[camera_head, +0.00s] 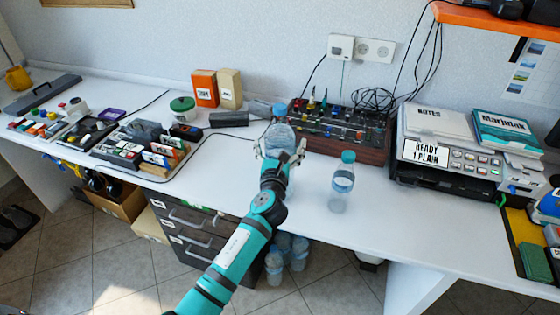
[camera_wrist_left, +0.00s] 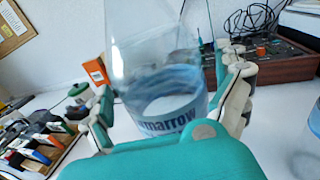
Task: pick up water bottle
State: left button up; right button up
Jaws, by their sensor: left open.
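A clear water bottle (camera_head: 280,134) with a blue-grey cap stands on the white table, at the end of my left arm. My left gripper (camera_head: 280,149) is open, with its pale fingers on either side of this bottle. In the left wrist view the bottle (camera_wrist_left: 165,100) fills the space between the spread fingers, and part of a dark-lettered label shows. I cannot tell whether the fingers touch it; its lower part is hidden in the head view. A second clear bottle (camera_head: 342,184) with a teal cap stands upright to the right. My right gripper is not in view.
A wooden-sided electronics panel (camera_head: 345,150) stands behind the bottles. A printer (camera_head: 450,158) stands to the right, and small tools and boxes (camera_head: 140,145) lie to the left. Several more bottles (camera_head: 285,255) stand on the floor below the table (camera_head: 400,225).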

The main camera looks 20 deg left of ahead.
pick_arm(q)
jog(key=shift+w+a, duration=0.1)
jog(key=shift+w, duration=0.45)
jog(key=shift+s, duration=0.1)
jog(key=shift+c, duration=1)
jog(key=c, duration=1.4)
jog(key=shift+r, duration=0.35)
jog(key=shift+f, duration=0.1)
